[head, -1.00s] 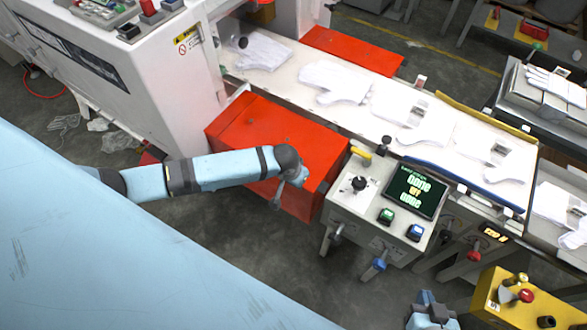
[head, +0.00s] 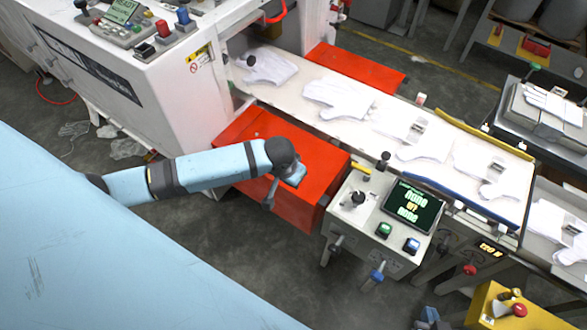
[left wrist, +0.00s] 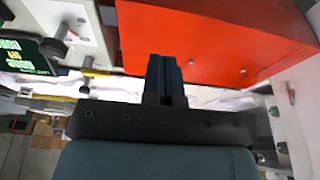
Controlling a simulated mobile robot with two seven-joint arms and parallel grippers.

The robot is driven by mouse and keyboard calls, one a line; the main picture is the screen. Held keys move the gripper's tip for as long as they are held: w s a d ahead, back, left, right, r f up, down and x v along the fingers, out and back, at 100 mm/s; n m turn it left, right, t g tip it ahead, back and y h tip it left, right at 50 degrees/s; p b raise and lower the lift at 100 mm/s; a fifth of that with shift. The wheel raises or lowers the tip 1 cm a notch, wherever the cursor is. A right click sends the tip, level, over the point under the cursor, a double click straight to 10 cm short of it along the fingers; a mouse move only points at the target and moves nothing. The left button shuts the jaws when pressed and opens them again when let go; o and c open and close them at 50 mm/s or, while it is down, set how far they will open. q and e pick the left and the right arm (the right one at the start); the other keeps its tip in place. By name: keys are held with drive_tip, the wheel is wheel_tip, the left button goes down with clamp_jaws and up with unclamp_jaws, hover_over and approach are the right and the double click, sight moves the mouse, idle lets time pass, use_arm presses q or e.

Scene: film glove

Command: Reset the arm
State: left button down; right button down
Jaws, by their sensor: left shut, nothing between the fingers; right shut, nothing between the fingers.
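My left arm comes in from the left in the head view and reaches over the red box. Its dark wrist end hides most of the left gripper there. In the left wrist view the left gripper (left wrist: 165,78) shows as two dark fingers pressed together with nothing between them. My right gripper (head: 428,318) shows only in small part at the bottom edge of the head view. It is shut and empty, apart from the control panel above it.
The red box (head: 240,130) lies below the left wrist. A control panel (head: 350,222) with a lit screen (head: 412,206) stands right of it. White gloves (head: 424,142) lie along the conveyor behind. A yellow button box (head: 540,310) is at the lower right. Grey floor lies open below the arm.

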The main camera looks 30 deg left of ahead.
use_arm(q)
drive_tip(key=shift+v, duration=0.9)
drive_tip(key=s+d+f+m+t+h, duration=0.2)
drive_tip(key=s+d+f+t+h, duration=0.15)
drive_tip(key=s+d, duration=0.4)
drive_tip(key=s+a+t, duration=0.2)
drive_tip(key=s+t, duration=0.2)
drive_tip(key=s, duration=0.3)
drive_tip(key=shift+a, duration=0.2)
drive_tip(key=shift+s+r+t+y, duration=0.1)
drive_tip(key=shift+r+t+y, duration=0.05)
drive_tip(key=shift+t+y, duration=0.1)
